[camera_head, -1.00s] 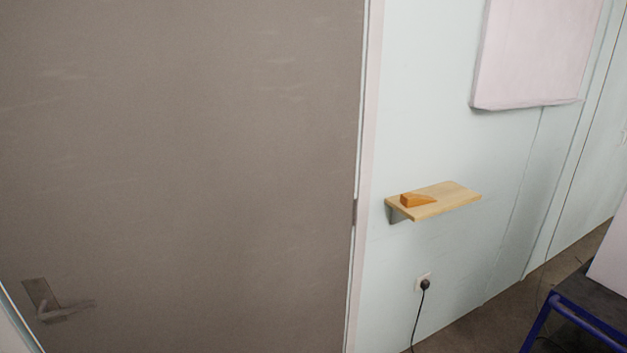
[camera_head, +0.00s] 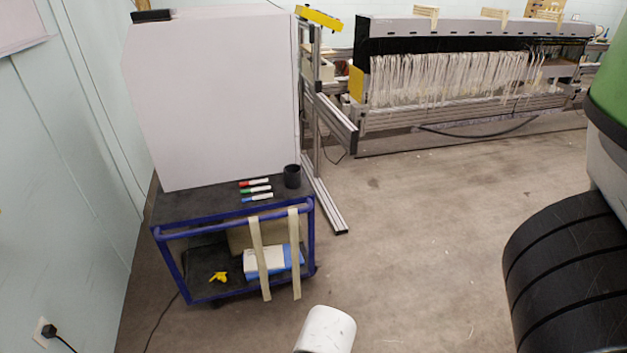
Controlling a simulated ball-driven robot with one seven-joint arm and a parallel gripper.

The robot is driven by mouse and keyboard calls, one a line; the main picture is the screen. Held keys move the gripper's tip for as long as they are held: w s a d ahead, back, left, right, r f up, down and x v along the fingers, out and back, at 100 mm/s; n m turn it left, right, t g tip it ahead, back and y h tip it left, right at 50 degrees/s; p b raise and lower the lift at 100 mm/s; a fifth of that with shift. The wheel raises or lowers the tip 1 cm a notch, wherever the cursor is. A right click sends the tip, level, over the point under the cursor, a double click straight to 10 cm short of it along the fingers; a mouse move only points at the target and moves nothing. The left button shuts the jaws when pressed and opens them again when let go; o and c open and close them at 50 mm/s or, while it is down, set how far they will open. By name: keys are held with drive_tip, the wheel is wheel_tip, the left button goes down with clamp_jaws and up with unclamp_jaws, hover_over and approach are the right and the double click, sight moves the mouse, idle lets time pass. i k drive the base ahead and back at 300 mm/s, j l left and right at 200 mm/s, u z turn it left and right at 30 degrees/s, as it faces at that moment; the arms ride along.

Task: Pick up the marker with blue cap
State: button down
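The marker with the blue cap (camera_head: 257,198) lies on the dark top of a blue-framed cart (camera_head: 172,206), at the front of a row of three. A green-capped marker (camera_head: 256,190) and a red-capped marker (camera_head: 254,183) lie just behind it. The blue cap is at the left end of a white barrel. My gripper is not in view, and nothing in view touches the marker.
A black cup (camera_head: 292,176) stands right of the markers. A large white box (camera_head: 215,95) fills the cart's back. Two straps (camera_head: 259,258) hang over the cart's front rail. Open floor (camera_head: 410,240) lies to the right, before a loom-like machine (camera_head: 450,70).

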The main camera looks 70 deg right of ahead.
sight(251, 199)
drive_tip(key=i+z, duration=0.2)
drive_tip(key=z, duration=0.25)
drive_tip(key=i+z, duration=0.25)
drive_tip(key=z, duration=0.2)
drive_tip(key=i+j+z, duration=0.1)
drive_tip(key=z, duration=0.3)
drive_tip(key=i, duration=0.1)
